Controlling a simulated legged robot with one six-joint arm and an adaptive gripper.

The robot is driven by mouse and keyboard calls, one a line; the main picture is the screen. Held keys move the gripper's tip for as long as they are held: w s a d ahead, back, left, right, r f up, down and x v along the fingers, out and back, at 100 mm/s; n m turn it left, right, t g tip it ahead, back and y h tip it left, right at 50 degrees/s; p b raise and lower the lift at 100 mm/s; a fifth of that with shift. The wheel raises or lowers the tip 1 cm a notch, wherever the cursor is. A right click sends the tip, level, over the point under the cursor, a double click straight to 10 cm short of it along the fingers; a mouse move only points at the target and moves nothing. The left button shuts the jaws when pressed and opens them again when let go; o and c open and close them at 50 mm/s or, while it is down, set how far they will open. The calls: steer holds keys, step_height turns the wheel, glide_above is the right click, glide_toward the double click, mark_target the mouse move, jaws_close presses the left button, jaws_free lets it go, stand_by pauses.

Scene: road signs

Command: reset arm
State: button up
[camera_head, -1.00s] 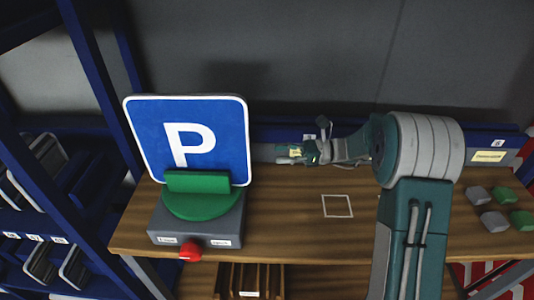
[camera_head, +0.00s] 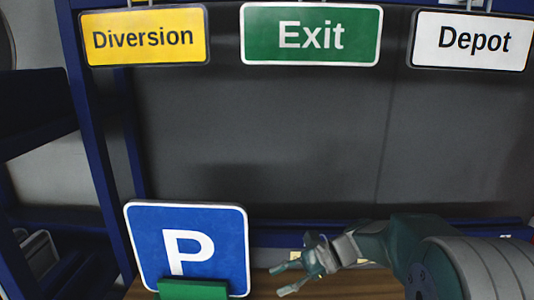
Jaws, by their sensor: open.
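My gripper (camera_head: 286,278) is at the lower middle of the view, its fingers apart and pointing left, with nothing between them. My arm reaches in from the lower right corner. The gripper is right of the blue parking sign (camera_head: 190,247) with a white P, and apart from it. The sign stands upright in a green holder (camera_head: 192,289), whose lower part is cut off by the frame's bottom edge.
A yellow Diversion sign (camera_head: 144,36), a green Exit sign (camera_head: 311,34) and a white Depot sign (camera_head: 473,41) hang in a row at the top. A grey back panel (camera_head: 300,130) is bare below them. Blue posts (camera_head: 97,150) stand at left. Little of the wooden table (camera_head: 258,288) shows.

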steer(key=s+d+r+n+t+h, duration=0.1)
steer(key=s+d+n+t+h, duration=0.3)
steer(key=s, duration=0.5)
steer(key=s+d+r+n+t+h, duration=0.1)
steer(key=s+d+n+t+h, duration=0.3)
steer(key=s+d+n+h, duration=0.4)
steer(key=shift+s+r+h, duration=0.3)
steer(key=shift+s+h, duration=0.3)
steer(key=shift+s, duration=0.25)
steer(key=shift+a+n, duration=0.1)
steer(key=shift+n, duration=0.2)
